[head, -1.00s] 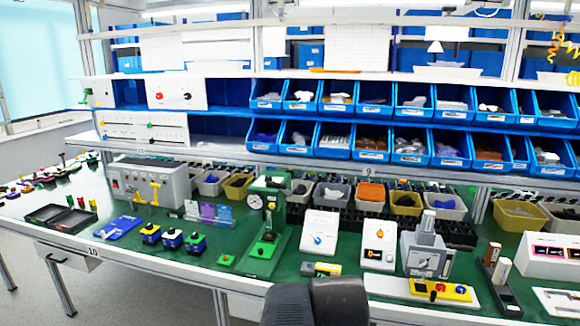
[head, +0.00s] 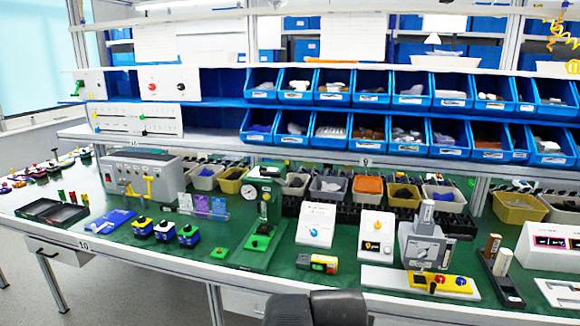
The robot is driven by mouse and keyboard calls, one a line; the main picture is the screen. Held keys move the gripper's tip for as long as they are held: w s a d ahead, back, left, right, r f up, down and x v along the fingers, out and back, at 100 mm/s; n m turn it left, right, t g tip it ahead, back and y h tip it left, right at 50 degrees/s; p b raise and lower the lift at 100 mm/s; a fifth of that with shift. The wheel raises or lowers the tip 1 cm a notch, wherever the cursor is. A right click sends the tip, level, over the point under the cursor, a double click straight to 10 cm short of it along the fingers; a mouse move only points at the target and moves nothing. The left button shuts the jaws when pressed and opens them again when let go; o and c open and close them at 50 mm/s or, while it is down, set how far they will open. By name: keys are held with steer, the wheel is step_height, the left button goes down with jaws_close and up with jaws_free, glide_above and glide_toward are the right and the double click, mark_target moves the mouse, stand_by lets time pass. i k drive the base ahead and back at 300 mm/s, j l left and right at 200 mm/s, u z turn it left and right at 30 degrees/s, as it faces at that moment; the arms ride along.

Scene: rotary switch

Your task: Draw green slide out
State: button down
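A white panel (head: 137,119) with two horizontal slots stands on the left of the lower shelf. My gripper (head: 316,304) seems to be the dark grey shape at the bottom middle, cut off by the frame edge. It is far from the panel, in front of the bench. Its fingertips are not clear, so I cannot tell whether it is open or shut.
A white panel with red and black knobs (head: 168,88) stands above the slotted panel. Blue bins (head: 410,97) fill the shelves to the right. The green bench (head: 340,265) below holds several devices, including a grey box (head: 140,175) with a yellow handle. Floor is free at lower left.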

mark_target(261, 235)
steer(key=i+j+u, duration=0.2)
steer(key=i+u, duration=0.15)
steer(key=i, duration=0.15)
steer(key=i+u, duration=0.3)
steer(key=i, duration=0.15)
